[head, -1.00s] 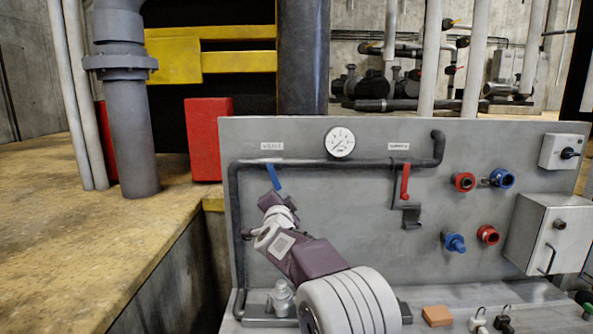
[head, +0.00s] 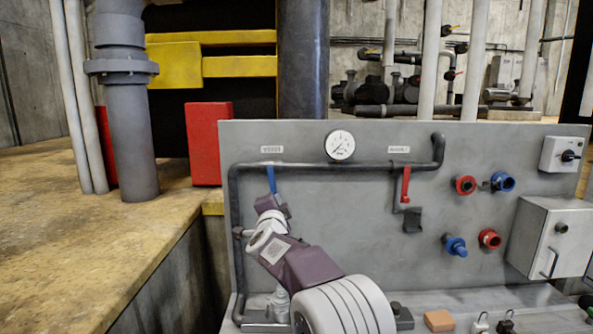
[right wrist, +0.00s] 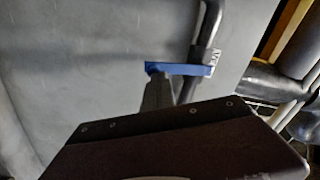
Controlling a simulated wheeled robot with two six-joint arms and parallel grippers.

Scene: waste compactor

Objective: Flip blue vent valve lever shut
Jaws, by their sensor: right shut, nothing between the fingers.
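The blue vent valve lever (head: 271,179) hangs almost straight down from the horizontal pipe, under the left label plate. In the right wrist view the blue lever (right wrist: 185,69) is a flat bar reaching left from the dark pipe. My right gripper (head: 268,203) is shut and empty just below the lever's lower end. In the right wrist view the right gripper's fingertips (right wrist: 157,78) are at the lever's free end and seem to touch it. My left gripper is not in view.
A red lever (head: 405,184) hangs from the same pipe to the right. A round gauge (head: 340,145) sits above the pipe. Red and blue couplings and a grey box (head: 550,236) are at the right of the panel. A red block (head: 208,143) stands behind the panel's left edge.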

